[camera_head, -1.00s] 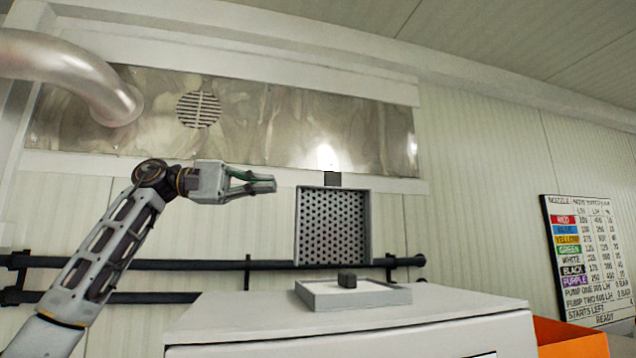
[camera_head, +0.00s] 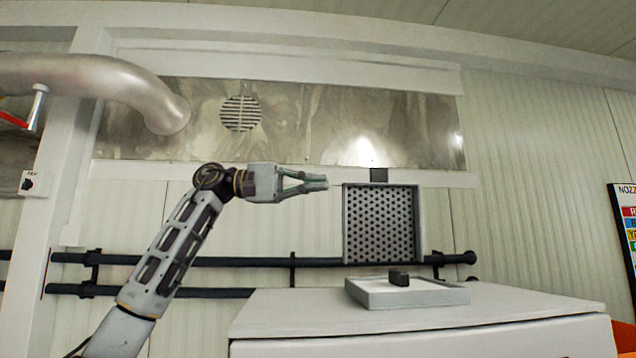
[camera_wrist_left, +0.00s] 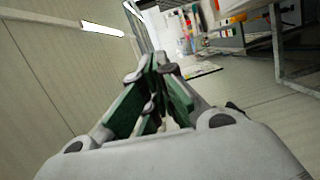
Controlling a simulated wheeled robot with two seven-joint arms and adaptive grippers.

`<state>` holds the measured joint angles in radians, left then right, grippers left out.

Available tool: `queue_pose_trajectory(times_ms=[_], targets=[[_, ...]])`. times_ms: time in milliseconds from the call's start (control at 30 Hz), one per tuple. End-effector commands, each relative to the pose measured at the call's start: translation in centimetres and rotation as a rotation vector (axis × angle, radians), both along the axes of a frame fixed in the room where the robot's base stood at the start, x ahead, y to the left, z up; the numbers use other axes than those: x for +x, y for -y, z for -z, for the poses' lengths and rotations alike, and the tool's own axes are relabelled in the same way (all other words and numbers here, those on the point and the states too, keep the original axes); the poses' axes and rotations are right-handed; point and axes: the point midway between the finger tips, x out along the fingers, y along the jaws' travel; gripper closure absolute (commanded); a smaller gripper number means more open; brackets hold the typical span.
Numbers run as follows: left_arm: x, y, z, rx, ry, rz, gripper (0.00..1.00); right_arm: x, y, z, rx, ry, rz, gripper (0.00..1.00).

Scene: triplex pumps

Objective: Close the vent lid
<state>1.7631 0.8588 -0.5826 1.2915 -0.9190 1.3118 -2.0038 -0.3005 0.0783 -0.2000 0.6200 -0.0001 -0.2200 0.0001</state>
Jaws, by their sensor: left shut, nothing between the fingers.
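The vent lid (camera_head: 407,293) looks like a shallow grey tray-like panel with a dark block-shaped handle (camera_head: 399,278); it lies low, in front of the vent, at the top of a white cabinet. The vent (camera_head: 381,224) is a square grey frame with a perforated dark grille, upright behind it, so the lid stands open. My left gripper (camera_head: 327,183) is shut and empty, pointing right, just left of the vent frame's upper corner in the head view. In the left wrist view its fingers (camera_wrist_left: 155,62) meet at the tips. My right gripper is not in view.
The white cabinet (camera_head: 420,335) fills the lower right. Black pipes (camera_head: 200,262) run along the wall behind my left arm. A large metal duct (camera_head: 90,80) is at upper left. A nozzle chart (camera_head: 627,240) hangs at the right edge.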

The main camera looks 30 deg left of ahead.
Motion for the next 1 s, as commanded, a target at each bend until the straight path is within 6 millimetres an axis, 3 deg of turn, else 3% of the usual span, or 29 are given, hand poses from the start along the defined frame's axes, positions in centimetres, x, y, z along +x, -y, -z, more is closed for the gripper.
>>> queue_pose_trajectory(times_ms=[633, 1000], targets=[[2.8, 7.9, 0.0, 0.001, 0.001, 0.002, 1.0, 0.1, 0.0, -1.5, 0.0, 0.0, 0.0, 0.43], [0.5, 9.5, 0.3, 0.001, 0.002, 0.0, 1.0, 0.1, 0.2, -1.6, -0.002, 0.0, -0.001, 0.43]])
